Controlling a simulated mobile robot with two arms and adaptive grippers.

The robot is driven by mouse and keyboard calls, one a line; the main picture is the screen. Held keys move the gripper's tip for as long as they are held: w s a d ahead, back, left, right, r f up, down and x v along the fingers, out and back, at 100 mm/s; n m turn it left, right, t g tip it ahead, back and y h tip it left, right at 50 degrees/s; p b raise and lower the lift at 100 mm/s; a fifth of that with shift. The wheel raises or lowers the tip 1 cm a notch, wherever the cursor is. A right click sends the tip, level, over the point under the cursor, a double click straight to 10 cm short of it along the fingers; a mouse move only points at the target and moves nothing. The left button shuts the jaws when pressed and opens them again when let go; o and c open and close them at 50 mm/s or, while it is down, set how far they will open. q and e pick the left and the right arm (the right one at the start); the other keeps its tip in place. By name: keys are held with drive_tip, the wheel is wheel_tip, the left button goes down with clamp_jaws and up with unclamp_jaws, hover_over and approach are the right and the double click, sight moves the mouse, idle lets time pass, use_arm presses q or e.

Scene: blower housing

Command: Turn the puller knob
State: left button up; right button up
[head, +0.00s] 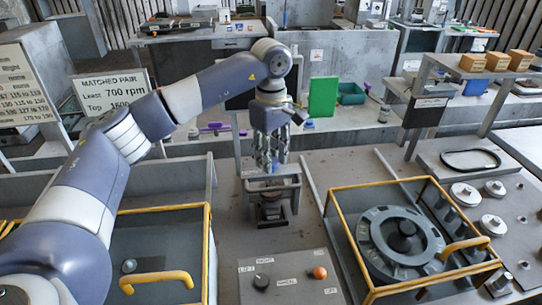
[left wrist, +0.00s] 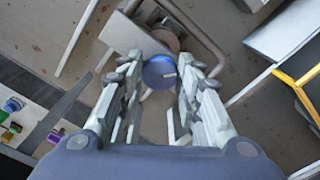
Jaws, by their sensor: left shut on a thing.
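The puller (head: 272,207) stands on the bench in the middle of the head view, with a grey frame around it. Its round blue knob (left wrist: 160,72) carries a small pale mark and faces my left wrist camera. My left gripper (head: 270,160) points straight down over the puller. In the left wrist view the fingers (left wrist: 161,88) stand on both sides of the knob, shut on it. In the head view the fingers mostly hide the knob. My right gripper is in neither view.
A yellow-railed blower housing (head: 400,235) stands to the right, and another yellow-railed bin (head: 165,255) to the left. A control panel with a black dial and an orange button (head: 320,272) lies in front. A green board (head: 322,97) stands behind.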

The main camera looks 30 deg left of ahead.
use_arm(q)
drive_tip(key=shift+r, duration=0.1)
idle(0.3)
drive_tip(key=o, duration=1)
drive_tip(key=shift+o, duration=0.2)
wheel_tip(320, 180, up, 12)
